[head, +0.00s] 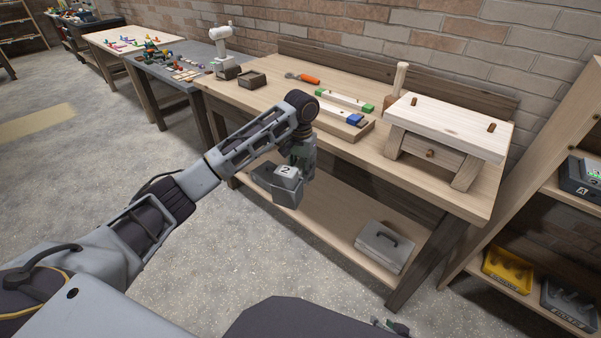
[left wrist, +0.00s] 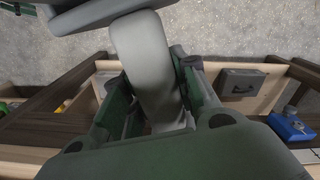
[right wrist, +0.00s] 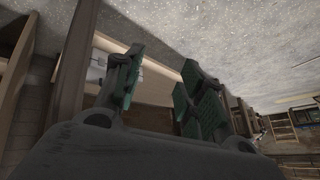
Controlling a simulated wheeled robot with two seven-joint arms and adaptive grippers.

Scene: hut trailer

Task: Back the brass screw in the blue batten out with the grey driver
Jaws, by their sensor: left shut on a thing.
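My left gripper (head: 300,152) is shut on the grey driver (head: 284,186), a chunky grey tool marked "2". It is held in the air in front of the workbench's front edge. In the left wrist view the driver's grey body (left wrist: 160,70) lies between the green-padded fingers. The blue batten (head: 355,121) appears to be the blue-ended piece on the bench, beyond and right of the driver. The brass screw is too small to make out. My right gripper (right wrist: 160,92) is open and empty, low beside the bench; a bit of it shows at the head view's bottom edge.
The workbench (head: 240,97) also bears a green-ended pale batten (head: 344,101), an orange-handled tool (head: 303,78), a dark open box (head: 251,80) and a small wooden stool-like table (head: 450,125). A grey case (head: 384,247) lies on the lower shelf. Shelving with bins stands at right.

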